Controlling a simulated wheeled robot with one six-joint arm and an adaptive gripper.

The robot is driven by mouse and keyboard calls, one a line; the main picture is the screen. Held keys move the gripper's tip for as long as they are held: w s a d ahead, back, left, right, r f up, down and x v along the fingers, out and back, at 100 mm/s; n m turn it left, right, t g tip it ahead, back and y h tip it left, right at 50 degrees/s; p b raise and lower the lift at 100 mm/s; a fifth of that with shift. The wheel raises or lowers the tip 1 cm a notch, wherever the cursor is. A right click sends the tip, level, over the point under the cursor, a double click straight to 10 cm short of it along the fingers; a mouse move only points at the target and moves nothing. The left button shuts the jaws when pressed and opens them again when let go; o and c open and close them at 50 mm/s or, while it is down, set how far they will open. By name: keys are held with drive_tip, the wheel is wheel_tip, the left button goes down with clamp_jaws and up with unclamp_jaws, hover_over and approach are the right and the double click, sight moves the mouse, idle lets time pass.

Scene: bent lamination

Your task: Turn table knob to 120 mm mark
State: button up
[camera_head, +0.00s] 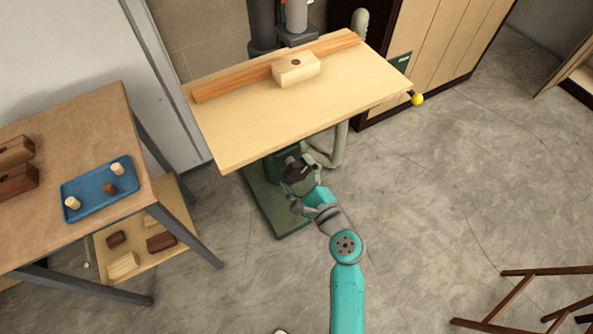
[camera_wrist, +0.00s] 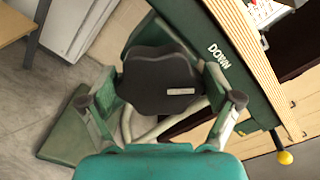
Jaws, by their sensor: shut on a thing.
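The table knob (camera_wrist: 160,82) is a dark, lobed handwheel with a small pale label, seen face-on in the wrist view below the machine table's edge. My gripper (camera_wrist: 160,92) has one finger on each side of the knob and is shut on it. In the head view my gripper (camera_head: 298,180) is just under the front edge of the machine table (camera_head: 235,140), and the knob (camera_head: 296,168) is partly hidden there by my fingers. The word DOWN shows on the green panel (camera_wrist: 235,60). I see no millimetre scale or pointer that I can read.
A wooden fence (camera_head: 225,86) and a pale block (camera_head: 296,69) with a hole lie on the machine table. A yellow-tipped lever (camera_head: 417,99) sticks out at its right. A side table with a blue tray (camera_head: 88,200) stands left.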

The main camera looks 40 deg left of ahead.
drive_tip(key=shift+w+d+r+t, duration=0.15)
drive_tip(key=shift+w+r+t, duration=0.25)
drive_tip(key=shift+r, duration=0.35)
drive_tip(key=o, duration=0.9)
drive_tip(key=shift+d, duration=0.1)
drive_tip(key=shift+g, duration=0.3)
drive_tip(key=v, duration=0.8)
drive_tip(key=f+v, duration=0.1)
drive_tip(key=v, duration=0.2)
drive_tip(key=shift+s+d, duration=0.25)
drive_tip(key=shift+s, duration=0.2)
